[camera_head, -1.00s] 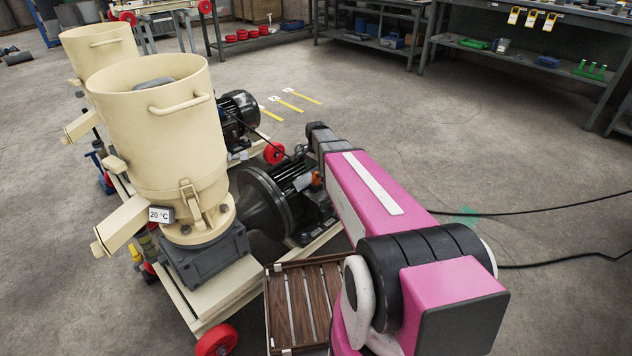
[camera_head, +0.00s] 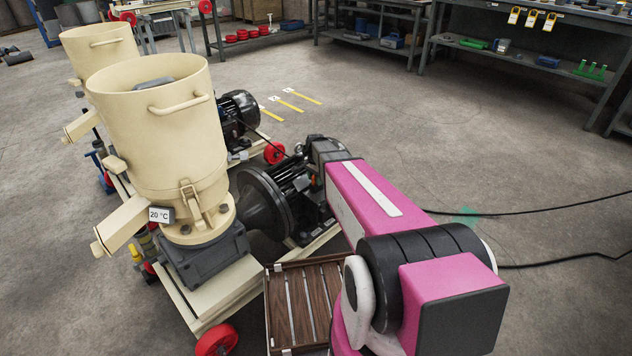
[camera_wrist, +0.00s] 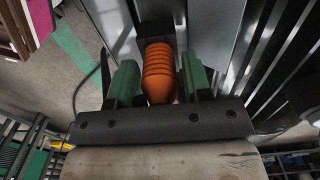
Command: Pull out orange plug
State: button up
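The orange plug (camera_wrist: 160,72) is ribbed and rounded. In the wrist view it sits at a dark socket on the motor's grey housing (camera_wrist: 212,35). My gripper (camera_wrist: 159,78) has its two green fingers on either side of the plug, with narrow gaps showing; it looks open around it, not clamped.
A slatted wooden tray (camera_head: 305,300) is beside the mill frame, close to my arm. A black cable (camera_head: 560,208) lies on the floor at right. A second motor (camera_head: 240,110) stands further back. Workbenches (camera_head: 540,20) line the back; the floor between is open.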

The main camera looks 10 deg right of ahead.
jog(key=c, duration=0.6)
jog(key=shift+r, duration=0.1)
jog(key=shift+r, duration=3.05)
jog(key=shift+o, duration=0.4)
grip_shut()
